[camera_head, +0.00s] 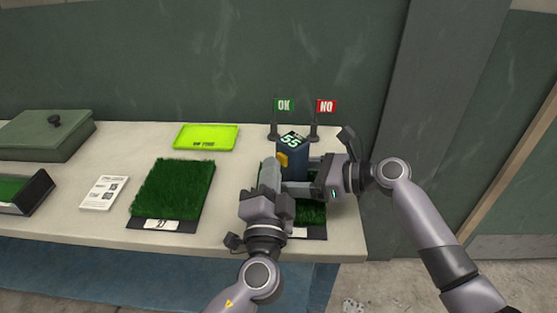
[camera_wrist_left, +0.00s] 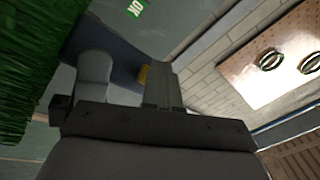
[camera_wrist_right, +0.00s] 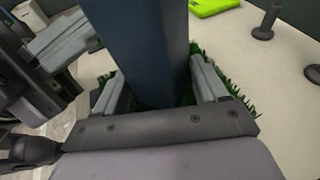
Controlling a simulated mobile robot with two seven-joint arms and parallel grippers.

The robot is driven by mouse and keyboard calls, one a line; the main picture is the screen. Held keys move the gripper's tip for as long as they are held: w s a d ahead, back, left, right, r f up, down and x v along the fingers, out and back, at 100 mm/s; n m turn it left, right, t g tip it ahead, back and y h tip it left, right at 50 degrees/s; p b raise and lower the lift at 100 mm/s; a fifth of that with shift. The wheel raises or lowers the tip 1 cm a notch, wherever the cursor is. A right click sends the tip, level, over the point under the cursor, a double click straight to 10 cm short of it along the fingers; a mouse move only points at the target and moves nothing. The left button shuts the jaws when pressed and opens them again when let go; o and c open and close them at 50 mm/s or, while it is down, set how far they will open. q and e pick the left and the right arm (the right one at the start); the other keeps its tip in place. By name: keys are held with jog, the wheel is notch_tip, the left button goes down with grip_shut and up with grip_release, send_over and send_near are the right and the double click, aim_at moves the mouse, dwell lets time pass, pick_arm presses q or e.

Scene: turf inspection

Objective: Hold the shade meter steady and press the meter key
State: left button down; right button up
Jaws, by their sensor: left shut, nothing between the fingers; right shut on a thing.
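The shade meter (camera_head: 296,163) is an upright dark blue block standing over the right turf sample (camera_head: 312,212), with a lit display reading 55. Its yellow meter key (camera_head: 282,159) is on the side toward my left gripper. My right gripper (camera_head: 292,188) is shut on the meter's lower body; in the right wrist view the meter (camera_wrist_right: 147,45) sits between the fingers. My left gripper (camera_head: 271,166) is shut and empty, its tips close to the key. The key also shows in the left wrist view (camera_wrist_left: 142,75), just by the fingertips; I cannot tell whether they touch.
Green OK (camera_head: 283,105) and red NO (camera_head: 326,106) flags stand behind the meter. A lime tray (camera_head: 207,130), another turf sample (camera_head: 174,187), a printed card (camera_head: 103,192) and a green case (camera_head: 46,135) lie to the left. The table's front and right edges are close to my grippers.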

pick_arm(q)
jog(key=shift+s+a, duration=0.6)
jog(key=shift+s, duration=0.05)
jog(key=s+a, duration=0.3)
jog(key=shift+s+a, duration=0.3)
dwell(0.7)
pick_arm(e)
jog(key=o, duration=0.8)
jog(key=shift+o, duration=0.2)
